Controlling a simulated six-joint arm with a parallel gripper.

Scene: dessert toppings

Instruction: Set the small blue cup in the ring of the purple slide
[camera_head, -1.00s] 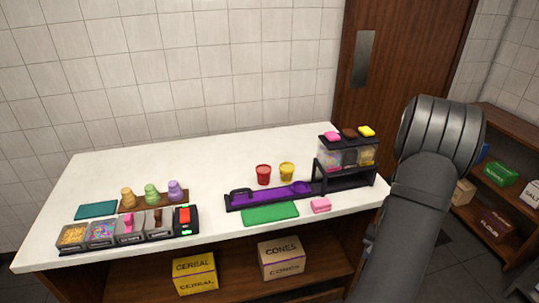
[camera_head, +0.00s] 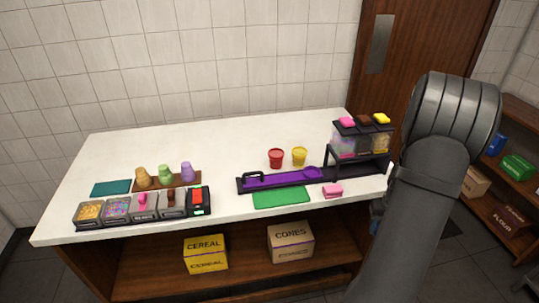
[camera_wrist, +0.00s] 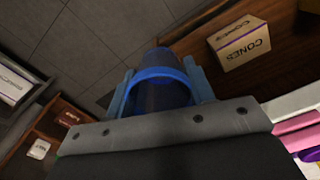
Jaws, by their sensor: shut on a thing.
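The small blue cup (camera_wrist: 160,98) is in the wrist view, dark and partly see-through with a brighter blue rim. My gripper (camera_wrist: 161,86) is shut on it, with a blue finger on each side. In the head view my arm hides most of the gripper and the cup, beyond the counter's right end. The purple slide (camera_head: 273,181) lies in a dark tray on the white counter. Its ring (camera_head: 313,173) is at the slide's right end, beside the topping dispenser. The ring looks empty. The held cup is off to the right of the ring, apart from it.
A red cup (camera_head: 276,158) and a yellow cup (camera_head: 299,157) stand behind the slide. The dispenser (camera_head: 361,146) stands right of the ring. A green mat (camera_head: 281,197) and a pink block (camera_head: 333,191) lie in front. A cones box (camera_head: 290,241) sits on the shelf below.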

